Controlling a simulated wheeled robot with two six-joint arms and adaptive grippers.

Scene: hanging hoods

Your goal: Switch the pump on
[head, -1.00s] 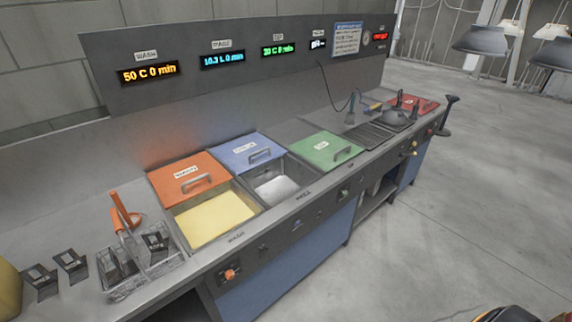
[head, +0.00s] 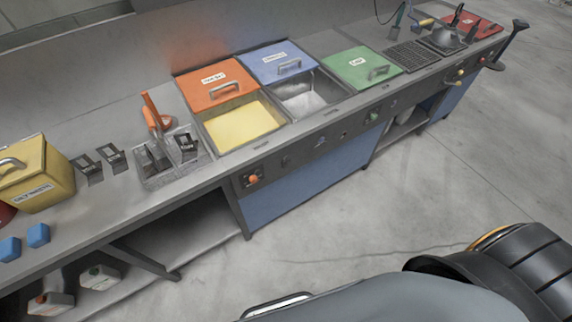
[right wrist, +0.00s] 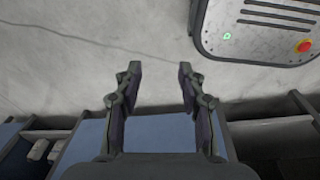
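Several small controls sit along the bench's front panel in the head view: an orange switch (head: 253,180), a dark knob (head: 285,161), a blue knob (head: 321,142) and a green knob (head: 374,117). A yellow handle (head: 460,73) is farther right. Their labels are too small to read, so I cannot tell which control is the pump's. My right gripper (right wrist: 160,68) is open and empty in the right wrist view, above the floor and apart from the blue bench front (right wrist: 84,145). My left gripper is not in view.
Orange (head: 215,83), blue (head: 276,60) and green (head: 360,68) lids lie along the bench. A wire basket (head: 172,172) and a yellow bin (head: 40,178) stand at left. A black handle (head: 514,40) sticks out at the right end. The floor in front (head: 330,225) is clear.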

